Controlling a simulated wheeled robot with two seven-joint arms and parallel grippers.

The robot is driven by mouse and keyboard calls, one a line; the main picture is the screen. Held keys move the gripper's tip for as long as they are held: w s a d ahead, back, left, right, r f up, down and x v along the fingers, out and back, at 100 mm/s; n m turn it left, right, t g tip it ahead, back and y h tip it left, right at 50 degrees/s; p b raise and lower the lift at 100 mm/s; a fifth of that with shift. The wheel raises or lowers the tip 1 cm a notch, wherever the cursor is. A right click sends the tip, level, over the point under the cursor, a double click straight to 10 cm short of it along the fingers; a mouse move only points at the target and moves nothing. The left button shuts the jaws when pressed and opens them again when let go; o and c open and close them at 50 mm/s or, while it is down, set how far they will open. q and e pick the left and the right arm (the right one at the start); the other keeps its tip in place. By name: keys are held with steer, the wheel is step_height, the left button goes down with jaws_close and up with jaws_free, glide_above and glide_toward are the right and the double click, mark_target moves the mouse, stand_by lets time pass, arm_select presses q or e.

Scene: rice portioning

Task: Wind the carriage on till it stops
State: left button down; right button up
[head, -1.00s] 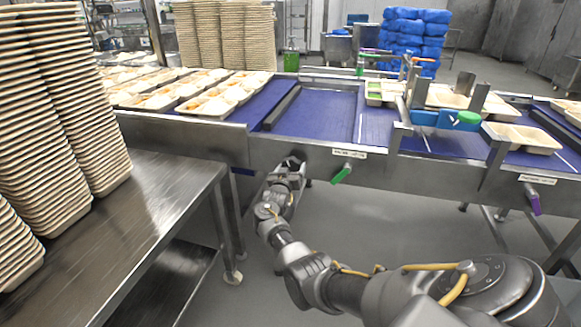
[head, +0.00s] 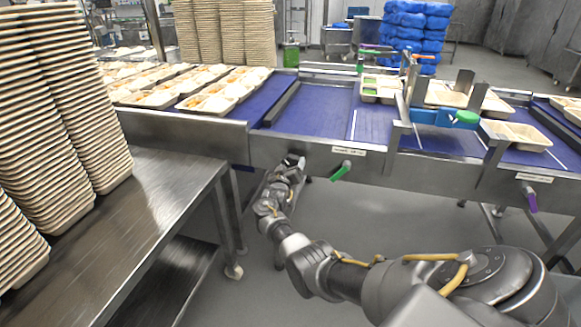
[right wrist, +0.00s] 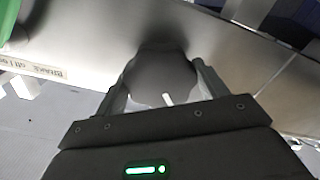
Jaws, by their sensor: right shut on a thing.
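My right gripper (head: 293,163) is at the conveyor's front panel, left of a green lever (head: 341,171). In the right wrist view its two fingers (right wrist: 160,98) are closed around a dark grey round knob (right wrist: 158,72) with a short white mark on its lower edge. The fingers hide the knob in the head view. A blue carriage-like block (head: 430,116) with a green round knob (head: 467,117) sits across the belt at the right; I cannot tell whether it is the carriage. My left gripper is not in view.
A steel table (head: 165,200) with tall tray stacks (head: 75,100) stands at the left. Filled trays (head: 208,104) lie on the belt's left part. A purple lever (head: 530,203) hangs at the right. The belt's middle is bare, and floor is clear below.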

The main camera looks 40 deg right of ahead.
steer(key=shift+s+n+p, duration=0.1)
steer(key=shift+n+p, duration=0.4)
steer(key=shift+n, duration=0.5)
steer(key=shift+f+n, duration=0.1)
steer(key=shift+n, duration=0.4)
steer(key=shift+r+n+p, duration=0.2)
steer(key=shift+n+p, duration=0.25)
steer(key=shift+n, duration=0.35)
steer(key=shift+f+n, duration=0.15)
steer(key=shift+n, duration=0.65)
steer(key=shift+n+p, duration=0.45)
steer(key=shift+n, duration=1.15)
steer(key=o, duration=1.1)
steer(key=shift+c, duration=0.2)
